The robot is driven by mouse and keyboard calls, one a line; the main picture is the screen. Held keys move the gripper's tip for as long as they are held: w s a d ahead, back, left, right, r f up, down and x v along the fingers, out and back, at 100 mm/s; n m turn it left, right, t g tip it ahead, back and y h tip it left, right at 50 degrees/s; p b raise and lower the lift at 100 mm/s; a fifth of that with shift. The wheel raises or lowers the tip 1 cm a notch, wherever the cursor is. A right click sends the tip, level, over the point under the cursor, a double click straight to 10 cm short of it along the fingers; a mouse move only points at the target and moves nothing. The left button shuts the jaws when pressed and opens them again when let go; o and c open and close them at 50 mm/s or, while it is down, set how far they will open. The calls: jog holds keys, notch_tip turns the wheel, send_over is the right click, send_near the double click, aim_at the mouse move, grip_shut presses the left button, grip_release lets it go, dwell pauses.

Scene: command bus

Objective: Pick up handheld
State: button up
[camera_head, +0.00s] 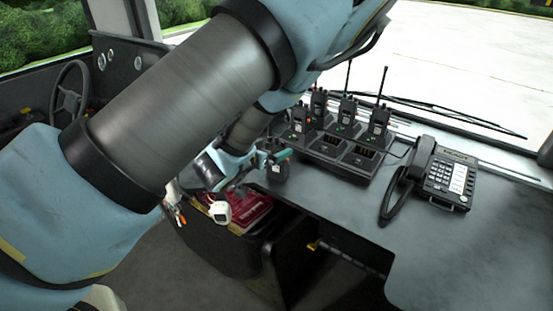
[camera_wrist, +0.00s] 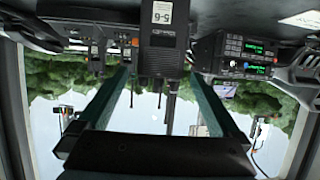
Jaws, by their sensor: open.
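Several black handhelds with antennas (camera_head: 379,122) stand upright in a dark charging dock (camera_head: 335,170) on the desk; its front slots look empty. My gripper (camera_head: 281,157), with green fingers, is just left of the dock, and my arm covers much of the view. In the wrist view, which is upside down, my gripper (camera_wrist: 160,78) is open.
A black desk phone (camera_head: 447,182) stands right of the dock. A device with a lit display (camera_wrist: 247,55) shows in the wrist view. A windshield (camera_head: 470,70) is behind the desk, and a steering wheel (camera_head: 68,95) is at left. The desk's right front is clear.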

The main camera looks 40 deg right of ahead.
jog(key=shift+x, duration=1)
grip_shut()
